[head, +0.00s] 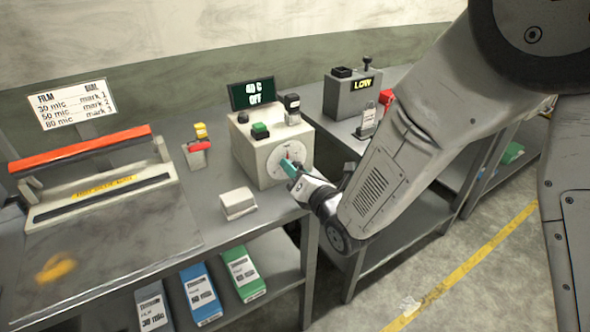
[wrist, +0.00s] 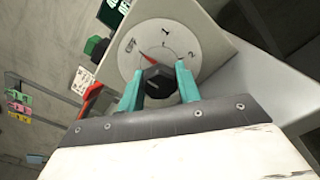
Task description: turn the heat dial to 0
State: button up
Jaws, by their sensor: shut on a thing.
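The heat dial is a white disc (head: 272,158) on the front of a cream control box (head: 250,140). In the wrist view the dial face (wrist: 190,60) carries printed marks, with a 1 and a 2 legible, and a short red line at the upper left of the knob. The black knob (wrist: 158,80) sits at the dial's centre. My gripper (head: 290,168) reaches it from the right, with its teal fingers on either side. In the wrist view my gripper (wrist: 158,88) is shut on the knob. I cannot tell exactly which mark the knob points to.
A dark display (head: 253,94) on the box reads about 40 C and OFF. A green button (head: 260,130) is on its top. A sealer with a red bar (head: 80,149) stands left, a LOW box (head: 352,95) on the right bench. A small pale block (head: 238,204) lies in front.

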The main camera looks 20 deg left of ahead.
jog(key=shift+f, duration=0.1)
dwell(0.3)
jog(key=o, duration=1)
jog(key=shift+c, duration=0.2)
jog(key=v, duration=0.8)
